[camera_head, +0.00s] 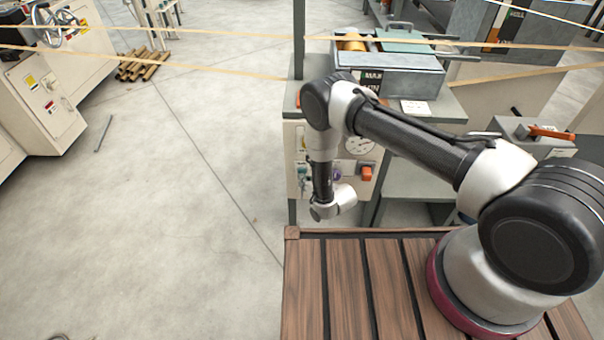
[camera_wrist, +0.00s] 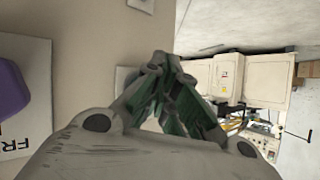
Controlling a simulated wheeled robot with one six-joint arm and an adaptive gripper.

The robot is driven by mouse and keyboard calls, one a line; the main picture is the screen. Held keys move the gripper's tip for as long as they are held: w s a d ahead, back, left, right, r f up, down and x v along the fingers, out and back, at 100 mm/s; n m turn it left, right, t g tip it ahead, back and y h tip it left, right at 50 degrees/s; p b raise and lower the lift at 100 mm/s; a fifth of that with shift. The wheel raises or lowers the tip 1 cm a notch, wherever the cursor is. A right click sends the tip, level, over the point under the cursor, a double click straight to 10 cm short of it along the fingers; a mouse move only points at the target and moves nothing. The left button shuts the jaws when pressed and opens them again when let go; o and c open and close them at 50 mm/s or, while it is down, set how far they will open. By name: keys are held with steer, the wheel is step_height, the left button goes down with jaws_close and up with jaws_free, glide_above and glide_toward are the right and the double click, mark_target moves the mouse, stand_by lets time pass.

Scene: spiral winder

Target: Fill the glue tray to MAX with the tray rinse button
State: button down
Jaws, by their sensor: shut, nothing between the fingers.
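The glue tray (camera_head: 420,82) is a grey box on top of the machine, with a MAX and MIN label (camera_head: 370,82) on its front. The glue level cannot be read. The beige panel (camera_head: 294,140) below carries a purple control (camera_head: 337,173), partly behind my arm. It shows large at the left edge of the wrist view (camera_wrist: 12,90), over a white label cut off after "FR". My gripper (camera_wrist: 160,60) is shut and empty, its tips in front of the panel and right of the purple control there. I cannot tell whether they touch anything. The rinse button cannot be identified.
A round gauge (camera_head: 360,145) and an orange-red control (camera_head: 366,174) sit on the panel. A small teal part (camera_head: 303,172) shows left of my arm. A slatted wooden deck (camera_head: 305,290) lies below; the floor at left is largely clear.

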steer(key=shift+w, duration=0.45)
stand_by(1.2)
steer(key=shift+s, duration=0.1)
stand_by(1.9)
steer(key=shift+s, duration=0.8)
steer(key=shift+s+a, duration=0.1)
steer(key=shift+s, duration=2.4)
steer(key=s, duration=0.3)
steer(key=shift+s, duration=0.4)
